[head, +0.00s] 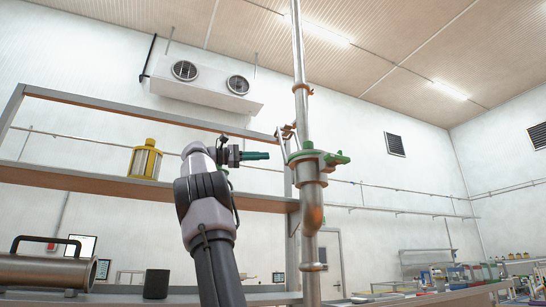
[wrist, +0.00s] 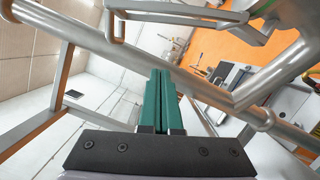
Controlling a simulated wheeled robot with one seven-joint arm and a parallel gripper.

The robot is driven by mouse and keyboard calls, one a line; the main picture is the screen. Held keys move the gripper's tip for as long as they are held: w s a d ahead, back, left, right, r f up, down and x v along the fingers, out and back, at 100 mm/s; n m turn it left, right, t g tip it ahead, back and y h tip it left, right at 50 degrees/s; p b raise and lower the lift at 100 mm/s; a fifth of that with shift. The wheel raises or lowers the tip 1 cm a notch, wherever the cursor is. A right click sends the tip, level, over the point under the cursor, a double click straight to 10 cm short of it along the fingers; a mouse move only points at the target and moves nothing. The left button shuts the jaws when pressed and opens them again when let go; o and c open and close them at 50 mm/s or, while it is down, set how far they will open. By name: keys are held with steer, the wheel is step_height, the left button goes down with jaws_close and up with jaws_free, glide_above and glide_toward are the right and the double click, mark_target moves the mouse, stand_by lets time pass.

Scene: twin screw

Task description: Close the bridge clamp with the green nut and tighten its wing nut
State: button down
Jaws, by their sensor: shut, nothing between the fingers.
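A clamp with green parts (head: 308,155) sits around the upright steel pipe, at the top of its wider section. A green piece (head: 341,158) sticks out on its right side, probably the nut. I cannot tell how far the clamp is open. My gripper (head: 267,155) is level with the clamp, a short gap to its left, with its green fingers pointing right toward it. The fingers (wrist: 160,74) are together and empty in the wrist view. I cannot make out the clamp or wing nut clearly in the wrist view.
The steel pipe (head: 299,60) rises to the ceiling beside a shelf frame (head: 110,188). A yellow canister (head: 145,160) stands on the shelf left of my arm. A black cup (head: 156,284) and a steel cylinder (head: 45,271) are below. Steel bars (wrist: 110,52) cross close to my fingers.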

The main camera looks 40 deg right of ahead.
steer(key=s+d+r, duration=0.2)
steer(key=s+d, duration=0.4)
steer(key=s, duration=0.2)
steer(key=shift+d, duration=0.1)
stand_by(0.3)
steer(key=shift+s+r, duration=0.1)
steer(key=shift+s+r+m, duration=0.1)
steer(key=shift+s+m, duration=0.1)
steer(key=shift+m, duration=0.2)
